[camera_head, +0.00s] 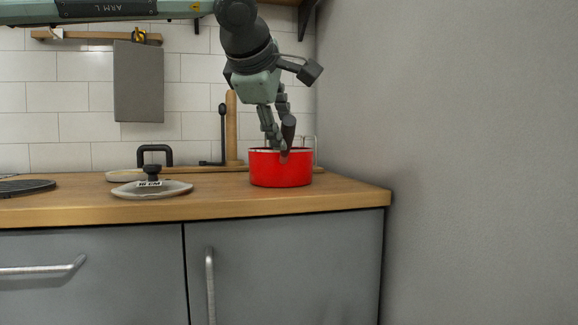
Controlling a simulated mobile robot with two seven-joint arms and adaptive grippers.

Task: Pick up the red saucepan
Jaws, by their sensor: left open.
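The red saucepan (280,170) stands upright on the wooden counter (345,198), near its right end by the grey wall. My left gripper (278,147) reaches down over it from above. Its fingers are open, and the fingertips are at the pan's rim. A dark rounded piece, which may be the pan's handle, shows by the fingers; I cannot tell for sure. I cannot tell whether the fingers touch the pan. The inside of the pan is hidden. My right gripper is not in view.
A lid marked 16 CM (152,187) lies left of the pan. A dark round item (25,187) lies at the far left. A wooden post (231,125) stands behind the pan. A grey board (139,82) hangs on the tiles. The grey wall (470,150) closes the right side.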

